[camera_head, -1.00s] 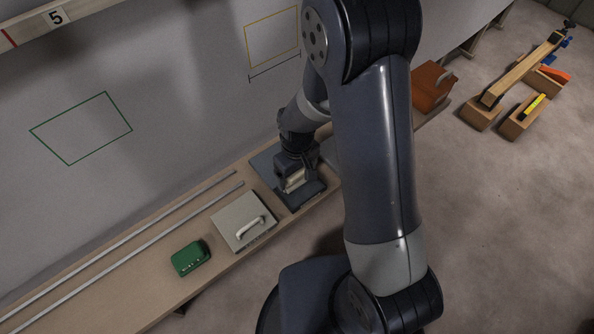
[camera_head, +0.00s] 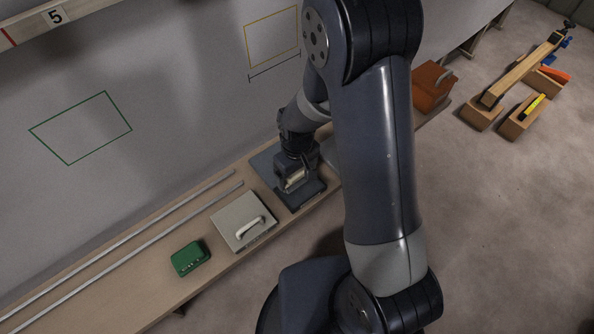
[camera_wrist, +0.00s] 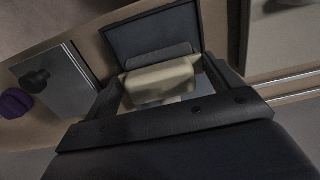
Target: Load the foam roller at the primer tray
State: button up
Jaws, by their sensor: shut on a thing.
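My gripper (camera_wrist: 163,78) is shut on the cream handle of the foam roller (camera_wrist: 160,82), which sits between the two dark fingers in the wrist view. A grey roll, seemingly the roller's foam, lies just beyond the handle. It is over or on the dark primer tray (camera_wrist: 148,27); I cannot tell whether it touches. In the head view, the tray (camera_head: 306,197) lies on the bench and my gripper (camera_head: 292,181) is low over it. Only a small cream part of the roller (camera_head: 295,177) shows there. The tray's inside is mostly hidden by the gripper.
A cream board with a white handle (camera_head: 235,219) and a green case (camera_head: 190,257) lie left of the tray on the narrow bench. Two metal strips (camera_head: 150,222) run along the wall side. An orange box (camera_head: 430,88) stands at the far right end. A black-knobbed plate (camera_wrist: 60,85) is close by.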

jog(key=shift+r+p, duration=2.6)
jog(key=shift+r, duration=0.9)
jog(key=shift+w+d, duration=0.1)
